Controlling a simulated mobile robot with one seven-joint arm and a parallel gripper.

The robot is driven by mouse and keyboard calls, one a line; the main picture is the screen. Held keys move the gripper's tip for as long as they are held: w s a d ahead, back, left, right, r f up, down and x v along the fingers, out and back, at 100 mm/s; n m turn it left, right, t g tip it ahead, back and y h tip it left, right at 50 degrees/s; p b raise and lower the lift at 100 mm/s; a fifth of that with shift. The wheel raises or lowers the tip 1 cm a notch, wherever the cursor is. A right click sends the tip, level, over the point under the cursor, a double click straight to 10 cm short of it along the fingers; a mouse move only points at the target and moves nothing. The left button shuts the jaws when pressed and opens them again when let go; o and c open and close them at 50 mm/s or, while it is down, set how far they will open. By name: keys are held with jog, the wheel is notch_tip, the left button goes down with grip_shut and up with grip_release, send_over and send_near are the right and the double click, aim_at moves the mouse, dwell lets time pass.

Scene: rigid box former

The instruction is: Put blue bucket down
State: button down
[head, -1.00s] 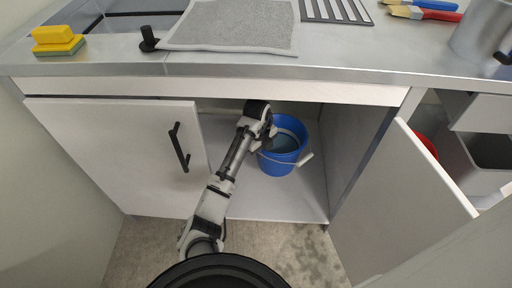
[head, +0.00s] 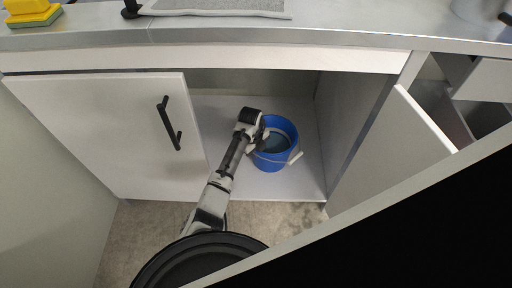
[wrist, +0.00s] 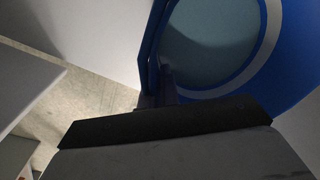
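The blue bucket (head: 270,158) stands upright inside the open cabinet, on or just above its pale floor (head: 304,185); I cannot tell which. Its white handle grip (head: 295,158) hangs at the right. My gripper (head: 262,138) is at the bucket's upper left rim and looks shut on it. In the wrist view the bucket's wall and rim (wrist: 290,60) fill the upper right, with a grey-blue inside. The fingers (wrist: 158,92) meet the bucket's near edge there, dark and partly hidden.
The right door (head: 390,150) stands open too. A large dark panel with a pale edge covers the lower right. A yellow sponge (head: 30,8) lies on the countertop (head: 215,36).

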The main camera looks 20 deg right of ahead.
jog(key=shift+w+f, duration=0.1)
jog(key=shift+f, duration=0.3)
jog(key=c, duration=2)
grip_release()
jog(key=shift+f, duration=0.25)
jog(key=shift+c, duration=0.2)
jog(key=o, duration=0.4)
jog(key=shift+r, duration=0.1)
notch_tip(320, 180, up, 12)
jog(key=a+p, duration=0.1)
jog(key=p, duration=0.1)
jog(key=shift+s+a+p, duration=0.15)
jog(key=shift+s+p, duration=0.2)
jog(key=shift+p, duration=0.05)
